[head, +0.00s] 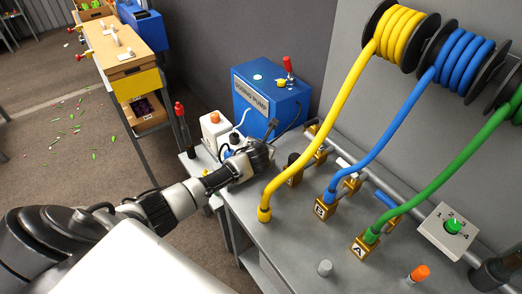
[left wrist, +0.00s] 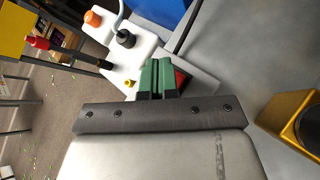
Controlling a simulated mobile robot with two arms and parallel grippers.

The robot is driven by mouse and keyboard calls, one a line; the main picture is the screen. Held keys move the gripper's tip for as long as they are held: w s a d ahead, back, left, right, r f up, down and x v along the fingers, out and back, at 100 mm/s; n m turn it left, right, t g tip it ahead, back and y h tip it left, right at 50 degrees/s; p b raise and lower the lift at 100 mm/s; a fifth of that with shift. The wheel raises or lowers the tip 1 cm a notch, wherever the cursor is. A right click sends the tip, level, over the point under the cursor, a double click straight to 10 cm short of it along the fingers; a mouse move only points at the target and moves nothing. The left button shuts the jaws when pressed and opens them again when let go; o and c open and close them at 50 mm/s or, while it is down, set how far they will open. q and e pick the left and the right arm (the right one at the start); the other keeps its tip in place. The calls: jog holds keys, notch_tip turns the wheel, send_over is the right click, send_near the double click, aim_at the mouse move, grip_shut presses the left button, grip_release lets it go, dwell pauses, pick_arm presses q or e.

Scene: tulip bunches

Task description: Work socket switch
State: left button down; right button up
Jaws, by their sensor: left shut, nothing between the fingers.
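A white socket block (left wrist: 150,48) with a black plug (left wrist: 125,38) and cord stands beyond my left gripper in the left wrist view. A red switch (left wrist: 182,78) shows just right of the fingertips, partly hidden behind them. My left gripper (left wrist: 156,62) has green fingertips, is shut and empty, and points over the block. I cannot tell whether it touches the switch. In the head view my left arm reaches to the bench end by the white socket block (head: 228,143), covering the switch and the fingertips. My right gripper is not in view.
A blue dosing pump (head: 270,100) stands behind the socket. A white bottle with an orange cap (head: 214,119) is close on its left.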

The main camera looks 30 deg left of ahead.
pick_arm(q)
jog(key=shift+w+d+f, duration=0.1)
jog(key=shift+w+f, duration=0.1)
jog(key=shift+f, duration=0.25)
dwell(0.7)
jog(key=shift+r, duration=0.1)
jog(key=shift+s+r+p, duration=0.3)
jog(key=shift+r+p, duration=0.45)
jog(key=shift+p, duration=0.3)
jog(key=shift+r, duration=0.1)
jog(key=r+p, duration=0.1)
jog(key=p, duration=0.1)
jog(key=s+r+p, duration=0.1)
jog(key=r+p, duration=0.1)
jog(key=a+r+p, duration=0.1)
jog(key=p, duration=0.1)
jog(key=shift+s+r+p, duration=0.3)
jog(key=shift+s, duration=0.1)
jog(key=shift+f, duration=0.1)
